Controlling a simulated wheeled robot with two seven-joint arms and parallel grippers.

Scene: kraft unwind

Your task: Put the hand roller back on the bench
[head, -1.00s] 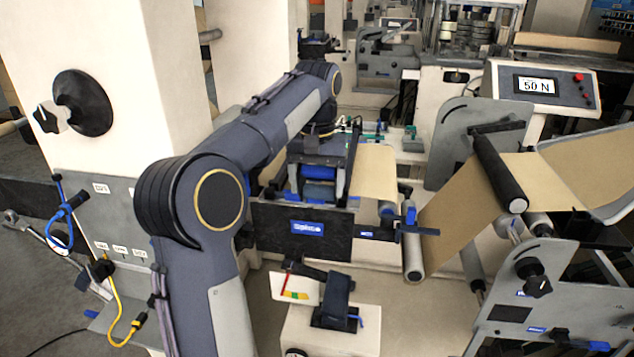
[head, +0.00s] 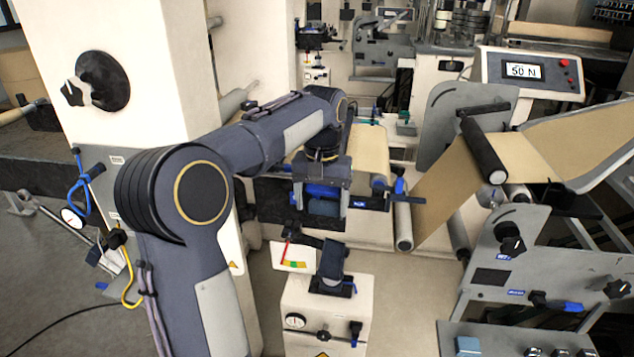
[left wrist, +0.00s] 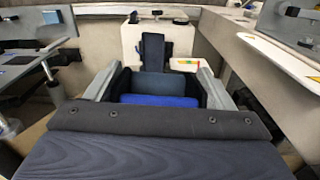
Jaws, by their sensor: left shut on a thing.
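My left gripper (head: 322,205) is shut on a blue and dark slate thing, which I take to be the hand roller (head: 323,208). In the left wrist view the held roller (left wrist: 160,101) shows as a slate-blue and a bright blue band between the two grey fingers of my left gripper (left wrist: 155,88). Its shape and handle are mostly hidden. In the head view it hangs in front of a black panel (head: 270,200), above and behind a cream pedestal (head: 328,310). I cannot tell for sure which surface is the bench. My right gripper is not in view.
The pedestal carries a dark angled holder (head: 332,262) and a white card with a coloured scale (head: 293,255). A brown web runs over rollers (head: 483,150) at the right. Floor between is open.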

